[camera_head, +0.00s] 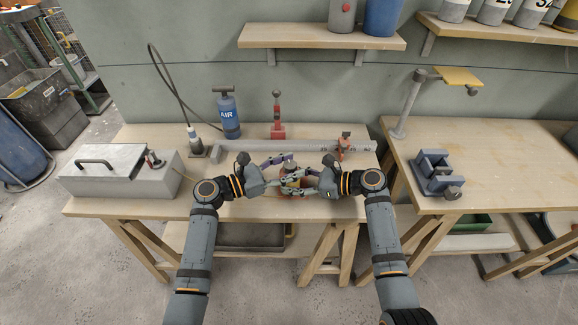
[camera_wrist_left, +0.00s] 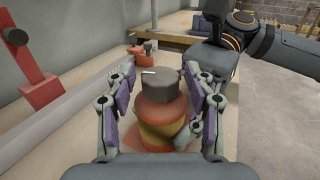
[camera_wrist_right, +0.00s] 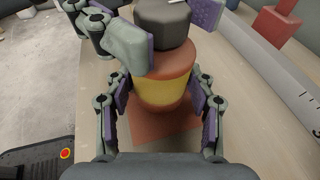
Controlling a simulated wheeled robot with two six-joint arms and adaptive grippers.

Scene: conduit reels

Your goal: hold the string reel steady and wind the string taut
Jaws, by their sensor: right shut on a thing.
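The string reel (camera_wrist_right: 165,92) stands upright on a reddish square (camera_wrist_right: 150,130) on the bench, orange with a yellow band and a dark grey knob (camera_wrist_right: 162,25) on top. In the left wrist view the reel (camera_wrist_left: 165,112) is in the middle. My left gripper (camera_wrist_left: 165,82) is open, its fingers on either side of the knob with gaps showing. My right gripper (camera_wrist_right: 163,100) is lower, with its fingers around the reel's body, shut on it. In the head view both hands meet over the reel and hide most of it. I cannot make out a loose string end.
A grey case (camera_head: 105,170) stands at the left. A second bench (camera_head: 490,165) with a vise (camera_head: 436,176) is at the right.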

